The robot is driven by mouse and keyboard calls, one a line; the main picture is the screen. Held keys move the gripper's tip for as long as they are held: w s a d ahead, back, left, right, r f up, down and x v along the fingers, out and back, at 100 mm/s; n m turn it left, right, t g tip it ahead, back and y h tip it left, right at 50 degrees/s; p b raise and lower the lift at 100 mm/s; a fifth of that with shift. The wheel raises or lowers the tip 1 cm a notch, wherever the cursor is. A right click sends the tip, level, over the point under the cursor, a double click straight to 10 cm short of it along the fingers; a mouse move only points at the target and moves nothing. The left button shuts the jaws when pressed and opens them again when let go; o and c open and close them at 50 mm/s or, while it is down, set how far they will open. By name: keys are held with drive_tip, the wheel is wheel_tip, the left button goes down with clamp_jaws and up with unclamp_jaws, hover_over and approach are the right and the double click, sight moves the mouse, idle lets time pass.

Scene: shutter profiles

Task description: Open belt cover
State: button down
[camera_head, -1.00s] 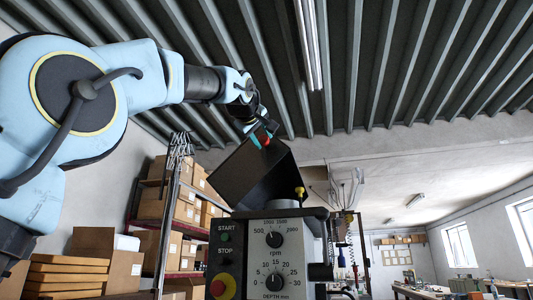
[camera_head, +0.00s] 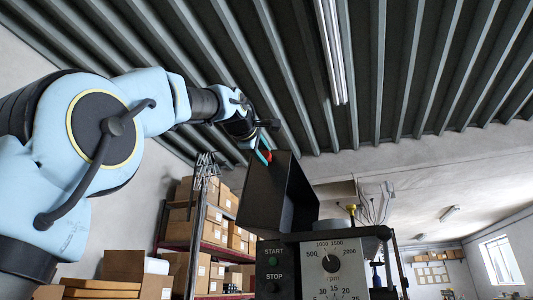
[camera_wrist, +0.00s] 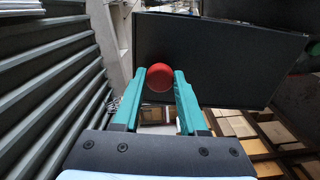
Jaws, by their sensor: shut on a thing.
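The belt cover (camera_head: 262,192) is a dark box-like hood, swung up and standing steeply above the machine head (camera_head: 335,262). Its hollow side faces right in the head view. The wrist view shows the cover as a broad dark panel (camera_wrist: 220,55). A red ball knob (camera_wrist: 159,77) sits near its edge, and the head view shows it small (camera_head: 267,156). My gripper (camera_wrist: 159,75) has its teal fingers on both sides of the knob, shut on it. In the head view my gripper (camera_head: 264,154) is at the cover's upper edge. The cover's hinge is not clearly visible.
The machine's front has START and STOP buttons (camera_head: 273,262) and an rpm dial (camera_head: 331,263). Shelves with cardboard boxes (camera_head: 205,230) are behind at left. The space above the cover is open up to the ribbed ceiling (camera_head: 300,70).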

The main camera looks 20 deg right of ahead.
idle(0.4)
drive_tip(key=shift+c, duration=2.3)
unclamp_jaws()
drive_tip(key=b+v, duration=0.4)
drive_tip(key=v, duration=0.6)
drive_tip(key=shift+s+a, duration=0.3)
